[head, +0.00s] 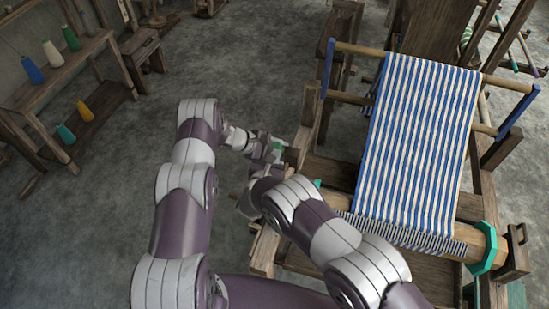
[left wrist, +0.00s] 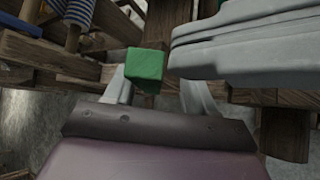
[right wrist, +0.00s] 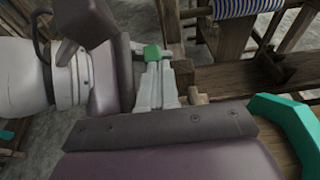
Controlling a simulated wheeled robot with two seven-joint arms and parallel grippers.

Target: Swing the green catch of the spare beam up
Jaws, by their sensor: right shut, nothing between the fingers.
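The green catch (head: 277,147) is a small block beside the left post of the loom frame. In the left wrist view the green catch (left wrist: 147,62) shows at the fingertips of my left gripper (left wrist: 157,88), whose fingers stand apart; I cannot tell whether they touch it. In the right wrist view the green catch (right wrist: 152,52) lies just past the tips of my right gripper (right wrist: 154,70), which is shut and empty. The right gripper's pale fingers also show close beside the catch in the left wrist view. My right arm hides part of this area in the head view.
A loom with blue-striped cloth (head: 420,130) stands at the right. Its cloth beam has a turquoise ring (head: 487,250) at its right end. A wooden bench (head: 70,75) with several yarn cones stands at the left. The grey floor (head: 110,220) between is clear.

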